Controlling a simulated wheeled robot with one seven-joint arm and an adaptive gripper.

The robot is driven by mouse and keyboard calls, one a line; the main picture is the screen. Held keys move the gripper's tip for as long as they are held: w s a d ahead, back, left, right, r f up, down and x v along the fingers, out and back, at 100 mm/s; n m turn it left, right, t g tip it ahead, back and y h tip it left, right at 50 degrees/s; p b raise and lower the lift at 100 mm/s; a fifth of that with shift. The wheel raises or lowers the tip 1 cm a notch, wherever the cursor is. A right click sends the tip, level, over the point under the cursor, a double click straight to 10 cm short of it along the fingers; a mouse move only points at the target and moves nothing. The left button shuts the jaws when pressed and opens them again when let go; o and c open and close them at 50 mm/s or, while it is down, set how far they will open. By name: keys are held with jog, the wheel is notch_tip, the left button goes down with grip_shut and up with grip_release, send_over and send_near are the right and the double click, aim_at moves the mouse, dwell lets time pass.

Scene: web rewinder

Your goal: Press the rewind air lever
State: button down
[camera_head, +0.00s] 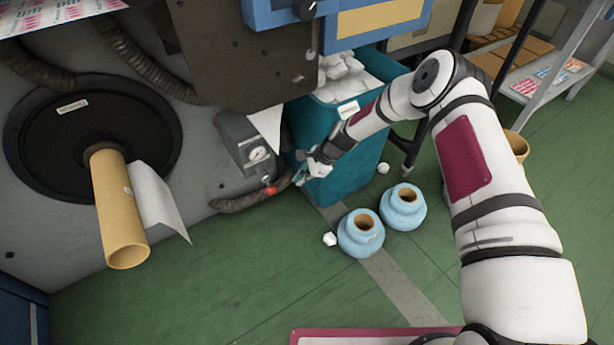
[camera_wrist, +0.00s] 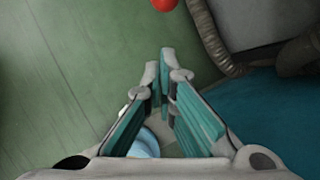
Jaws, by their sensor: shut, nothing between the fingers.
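The air lever shows as a small red knob (camera_head: 271,190) below a grey box with a round gauge (camera_head: 258,154) on the machine's side. The knob also shows in the wrist view as a red ball (camera_wrist: 164,4), cut off by the top edge. My gripper (camera_head: 299,179) is just right of the knob in the head view, in front of the teal bin. In the wrist view its fingertips (camera_wrist: 166,62) are together and empty, with a visible gap between them and the knob. The lever's shaft is hard to make out.
A teal bin (camera_head: 345,178) of white scraps stands right behind my gripper. A ribbed hose (camera_head: 238,203) runs beside the knob. A cardboard core (camera_head: 116,215) juts out at left.

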aim_at(269, 186)
jog(key=a+f+b, duration=0.2)
jog(key=a+f, duration=0.1)
jog(key=a, duration=0.2)
jog(key=shift+a+f, duration=0.2)
jog(key=shift+f, duration=0.1)
